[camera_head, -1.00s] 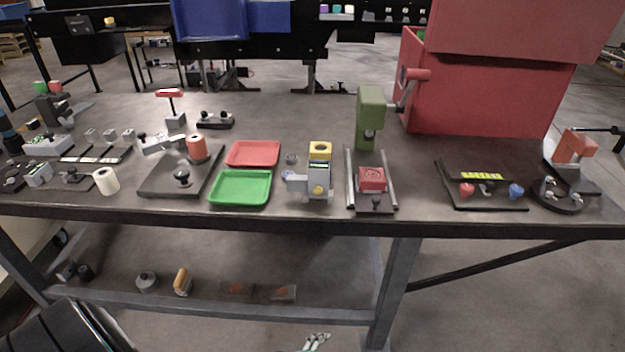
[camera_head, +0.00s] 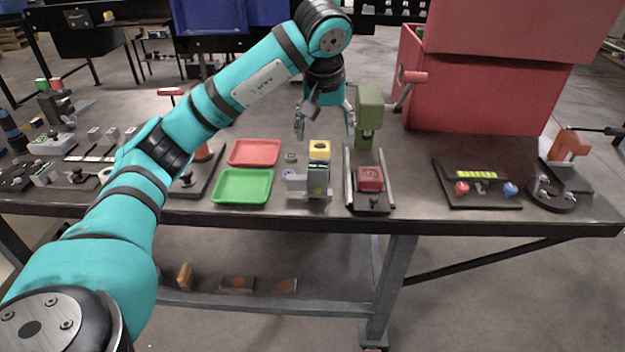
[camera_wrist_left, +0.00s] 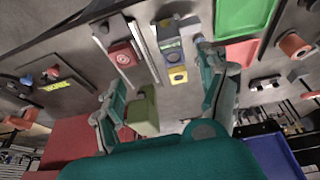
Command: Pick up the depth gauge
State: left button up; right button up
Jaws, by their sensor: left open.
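A small grey device with a yellow top (camera_head: 319,150) stands near the front edge of the table, right of the green tray. It is the likeliest depth gauge, but I cannot tell for certain. In the left wrist view its yellow part (camera_wrist_left: 177,75) shows between my fingers. My left gripper (camera_head: 325,132) is open and empty, fingers pointing down, above and slightly behind this device in the head view. In the left wrist view the gripper (camera_wrist_left: 160,65) has its fingers spread wide, with none seen touching the device. My right gripper is not in view.
A green press (camera_head: 369,110) stands close right of the gripper, with a railed base holding a red block (camera_head: 370,179). Left are a red tray (camera_head: 254,152) and a green tray (camera_head: 243,186). A large red box (camera_head: 470,90) stands behind right.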

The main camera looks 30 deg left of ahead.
pick_arm(q)
jog(key=p, duration=0.3)
send_over(318, 166)
jog(key=s+d, duration=0.1)
jog(key=d, duration=0.1)
jog(key=shift+y, duration=0.3)
jog(key=f, duration=1)
jog(key=shift+s+a, duration=0.15)
jog(key=shift+a, duration=0.05)
jog(key=shift+f, duration=0.2)
jog(key=x, duration=0.1)
jog(key=p+x, duration=0.1)
jog(key=x, duration=0.1)
jog(key=p+x, duration=0.1)
jog(key=x, duration=0.1)
jog(key=shift+s+a, duration=0.2)
jog(key=shift+a, duration=0.1)
jog(key=shift+w+f, duration=0.15)
jog(key=shift+f, duration=0.1)
jog(key=shift+r, duration=0.1)
grip_shut()
